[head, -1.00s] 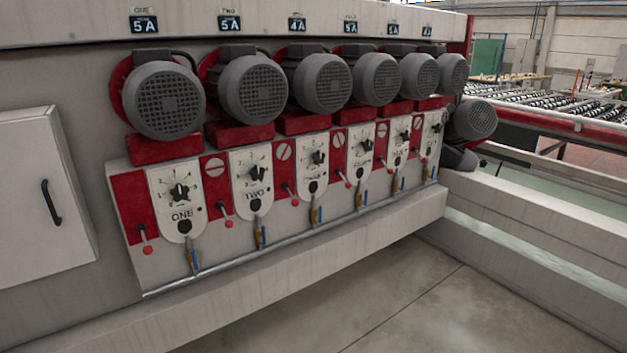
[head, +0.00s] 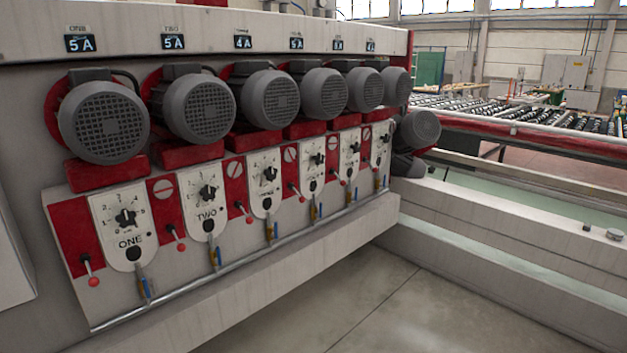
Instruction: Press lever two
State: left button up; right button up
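The panel marked TWO (head: 206,222) is a white plate with a black dial on the machine front, second from the left. A small lever with a red ball (head: 180,246) hangs just left of this plate, on the side toward the plate marked ONE (head: 128,251). The lever points down and slightly to the right. A similar red-ball lever (head: 93,281) hangs left of plate ONE. Neither of my grippers is in view, and nothing covers these levers.
Grey motors (head: 197,108) stick out in a row above the levers. Blue-handled valves (head: 216,258) and a pipe (head: 255,248) run below the plates. A beige beam (head: 290,265) juts out beneath. The floor (head: 370,300) in front is clear.

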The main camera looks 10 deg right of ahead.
aim_at(182, 247)
jog(key=i+j, duration=0.15)
jog(key=i, duration=0.4)
jog(key=i+j+z, duration=0.1)
jog(key=i, duration=0.5)
jog(key=i+j, duration=0.25)
jog(key=i, duration=0.3)
